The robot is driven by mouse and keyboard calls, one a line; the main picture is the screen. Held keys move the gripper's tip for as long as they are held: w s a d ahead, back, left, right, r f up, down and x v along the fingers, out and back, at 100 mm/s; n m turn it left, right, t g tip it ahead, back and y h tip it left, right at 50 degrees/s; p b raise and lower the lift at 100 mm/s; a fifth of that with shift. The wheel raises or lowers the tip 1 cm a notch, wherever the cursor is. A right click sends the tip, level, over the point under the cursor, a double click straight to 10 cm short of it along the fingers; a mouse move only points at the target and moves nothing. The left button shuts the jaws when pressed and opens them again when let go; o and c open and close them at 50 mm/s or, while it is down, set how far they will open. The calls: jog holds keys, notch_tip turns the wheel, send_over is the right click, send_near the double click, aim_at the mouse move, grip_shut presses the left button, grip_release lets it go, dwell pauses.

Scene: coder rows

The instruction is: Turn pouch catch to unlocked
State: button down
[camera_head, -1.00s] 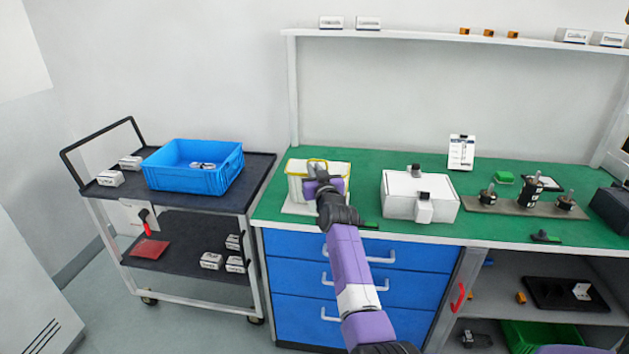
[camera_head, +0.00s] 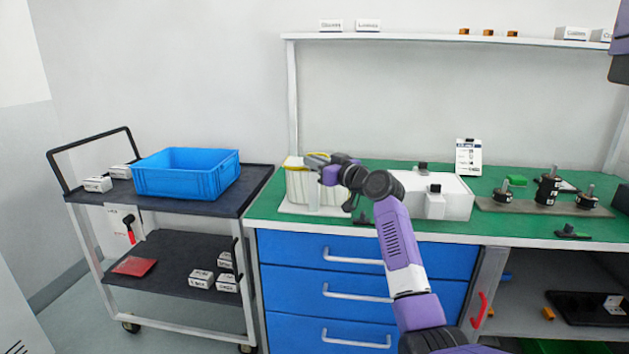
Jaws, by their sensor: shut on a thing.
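A white box-like pouch (camera_head: 297,190) with a yellow band along its top stands on a pale base at the left end of the green bench. My gripper (camera_head: 313,160) reaches it from the right, at the height of its top edge. The fingers are small here and look shut on a small part at the top of the pouch, which I take to be the catch. The fingers and wrist hide the catch, so its position cannot be read. A pale upright piece (camera_head: 314,195) shows on the pouch's front below my fingers.
A white case (camera_head: 455,205) with dark-topped latches stands right of my wrist. Further right are black knobs (camera_head: 548,190) on a plate and a small sign (camera_head: 468,157). A cart with a blue bin (camera_head: 185,180) stands left. Blue drawers (camera_head: 320,275) are below the bench.

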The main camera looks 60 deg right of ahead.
jog(key=n+y+b, duration=0.2)
jog(key=y+b, duration=0.1)
jog(key=n+t+y+b, duration=0.1)
jog(key=y+b, duration=0.1)
jog(key=b, duration=0.2)
jog(key=shift+w+f+n+y, duration=0.1)
jog(key=shift+f+n+y, duration=0.1)
jog(key=shift+n+y, duration=0.2)
jog(key=y+b, duration=0.1)
jog(key=n+y, duration=0.1)
jog(key=shift+r+n+y+b, duration=0.2)
jog(key=shift+n+y+b, duration=0.1)
jog(key=shift+b, duration=0.05)
jog(key=shift+n+g+y, duration=0.3)
jog(key=shift+n+y, duration=0.3)
jog(key=shift+y, duration=0.3)
jog(key=shift+n+g+y+b, duration=0.45)
jog(key=shift+n+y, duration=0.55)
jog(key=shift+y, duration=0.5)
jog(key=shift+a, duration=0.1)
jog(key=c, duration=1.5)
grip_release()
jog(key=shift+w, duration=0.1)
jog(key=shift+o, duration=0.3)
jog(key=p+v, duration=0.1)
jog(key=v, duration=0.7)
